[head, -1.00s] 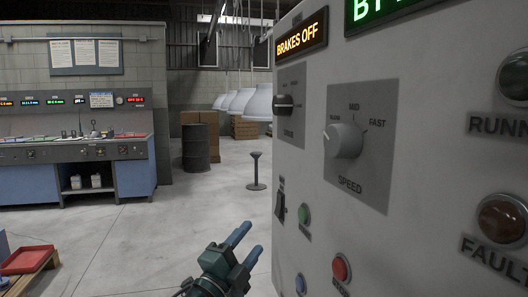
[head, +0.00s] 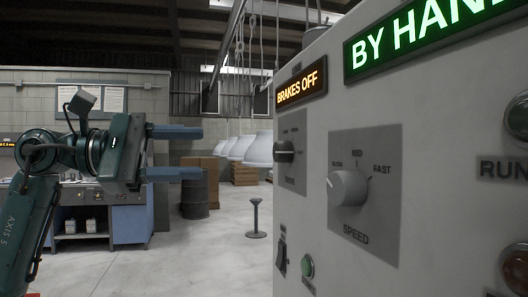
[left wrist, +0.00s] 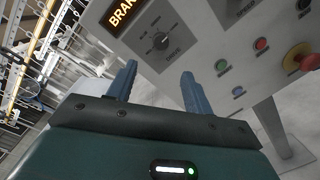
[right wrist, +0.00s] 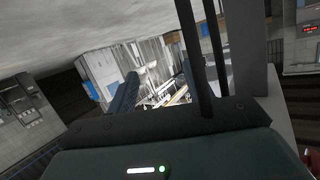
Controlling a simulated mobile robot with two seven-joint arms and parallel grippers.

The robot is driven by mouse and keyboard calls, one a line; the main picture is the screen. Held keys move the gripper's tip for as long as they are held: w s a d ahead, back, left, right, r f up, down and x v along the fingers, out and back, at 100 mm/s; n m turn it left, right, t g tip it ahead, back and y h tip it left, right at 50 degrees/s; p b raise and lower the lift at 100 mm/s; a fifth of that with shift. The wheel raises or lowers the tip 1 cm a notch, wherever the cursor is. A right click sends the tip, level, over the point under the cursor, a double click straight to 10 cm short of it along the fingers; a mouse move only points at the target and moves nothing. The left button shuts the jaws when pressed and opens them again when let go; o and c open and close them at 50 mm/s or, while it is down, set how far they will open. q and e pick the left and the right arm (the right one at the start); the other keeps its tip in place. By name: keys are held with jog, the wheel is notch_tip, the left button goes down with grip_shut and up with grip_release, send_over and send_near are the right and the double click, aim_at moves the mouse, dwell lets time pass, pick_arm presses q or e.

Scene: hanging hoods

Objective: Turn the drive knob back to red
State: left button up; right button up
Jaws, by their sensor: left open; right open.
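The drive knob (head: 284,151) is a small black knob on a grey plate on the light panel, under the lit BRAKES OFF sign (head: 302,86). It also shows in the left wrist view (left wrist: 160,41), beyond and between the fingertips. Its pointer setting is too small to read, and I make out no red mark. My left gripper (head: 202,153) is open and empty, left of the knob at about its height, fingers pointing at the panel and apart from it. My right gripper (right wrist: 158,80) is open in the right wrist view, away from the panel, with nothing between its fingers.
The larger pale speed knob (head: 348,187) is right of the drive knob. A switch (head: 282,254) and green button (head: 308,265) are below. A red mushroom button (left wrist: 300,57) sticks out at the panel's right. A barrel (head: 195,197) and stand (head: 256,219) are on the floor behind.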

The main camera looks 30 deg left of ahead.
aim_at(275, 153)
pick_arm(q)
jog(key=p+x, duration=0.5)
jog(key=x, duration=0.6)
jog(key=shift+s+r, duration=0.1)
jog(key=shift+w+d+p, duration=0.3)
jog(key=shift+w+d, duration=0.1)
jog(key=shift+d, duration=0.05)
pick_arm(e)
jog(key=shift+w+a+f+g+y, duration=0.15)
jog(key=shift+w+a+f+g, duration=0.15)
jog(key=shift+a+g, duration=0.3)
jog(key=shift+w+a+f+g+y, duration=0.2)
jog(key=shift+w+a+g, duration=0.15)
jog(key=shift+a+g, duration=0.2)
pick_arm(q)
jog(key=shift+c, duration=0.2)
jog(key=c, duration=0.9)
